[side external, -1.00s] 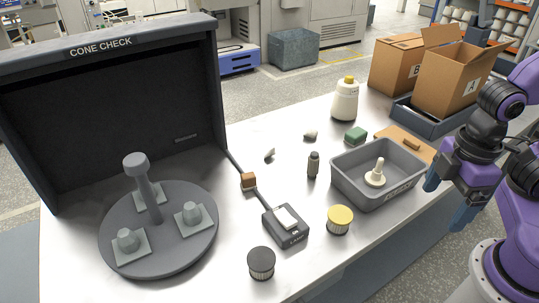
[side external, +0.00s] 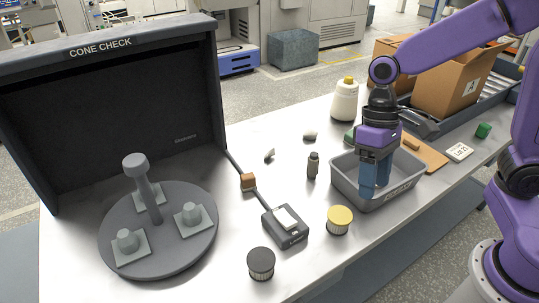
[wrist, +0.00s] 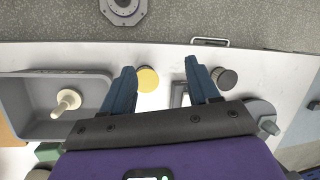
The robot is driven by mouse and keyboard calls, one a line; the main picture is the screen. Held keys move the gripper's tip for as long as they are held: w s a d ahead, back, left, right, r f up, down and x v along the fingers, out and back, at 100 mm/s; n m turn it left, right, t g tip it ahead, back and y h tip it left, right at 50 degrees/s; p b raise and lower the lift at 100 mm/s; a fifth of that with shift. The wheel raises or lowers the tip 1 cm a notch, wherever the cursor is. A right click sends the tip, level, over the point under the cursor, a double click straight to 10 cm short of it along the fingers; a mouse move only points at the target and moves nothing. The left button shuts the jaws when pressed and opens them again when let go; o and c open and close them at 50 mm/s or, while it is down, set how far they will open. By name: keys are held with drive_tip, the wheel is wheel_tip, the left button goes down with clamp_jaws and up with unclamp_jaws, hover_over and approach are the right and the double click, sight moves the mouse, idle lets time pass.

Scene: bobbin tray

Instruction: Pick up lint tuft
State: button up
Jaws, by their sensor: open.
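Two small pale grey scraps lie on the white table in the side external view, one (side external: 310,135) toward the back and one (side external: 269,154) nearer the cone check booth. Either could be the lint tuft; they are too small to tell apart surely. Neither scrap can be made out there.
A small dark bottle (side external: 313,165), a yellow-lidded pot (side external: 340,219), a black-lidded pot (side external: 261,262) and a scale (side external: 285,226) stand nearby. A white bottle (side external: 344,100) stands behind.

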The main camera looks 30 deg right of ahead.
sight(274, 151)
drive_tip(key=w+d+f+m+y, duration=0.1)
drive_tip(key=w+f+m+y, duration=0.2)
drive_tip(key=w+m, duration=0.55)
drive_tip(key=w+d+f+m+y, duration=0.15)
drive_tip(key=w+m+y, duration=0.25)
drive_tip(key=w, duration=0.9)
drive_tip(key=w+d+f+m+t+y, duration=0.1)
drive_tip(key=w+d+f+m+t, duration=0.1)
drive_tip(key=w+d+m, duration=0.1)
drive_tip(key=w+d+f+m+t+y, duration=0.2)
drive_tip(key=w+d+f+m, duration=0.1)
drive_tip(key=w+d+m, duration=0.1)
drive_tip(key=w+d+f+m+t+y, duration=0.1)
drive_tip(key=w+d+f+m, duration=0.2)
drive_tip(key=w+d, duration=0.2)
drive_tip(key=shift+w+d+m+t+y, duration=0.15)
drive_tip(key=shift+w+d+t, duration=0.05)
drive_tip(key=shift+d, duration=0.45)
drive_tip(key=shift+w+d+m+t+y, duration=0.1)
drive_tip(key=shift+w+d+t+y, duration=0.1)
drive_tip(key=shift+d, duration=0.4)
drive_tip(key=shift+f, duration=0.2)
drive_tip(key=x, duration=1.7)
drive_tip(key=shift+w, duration=0.2)
clamp_jaws()
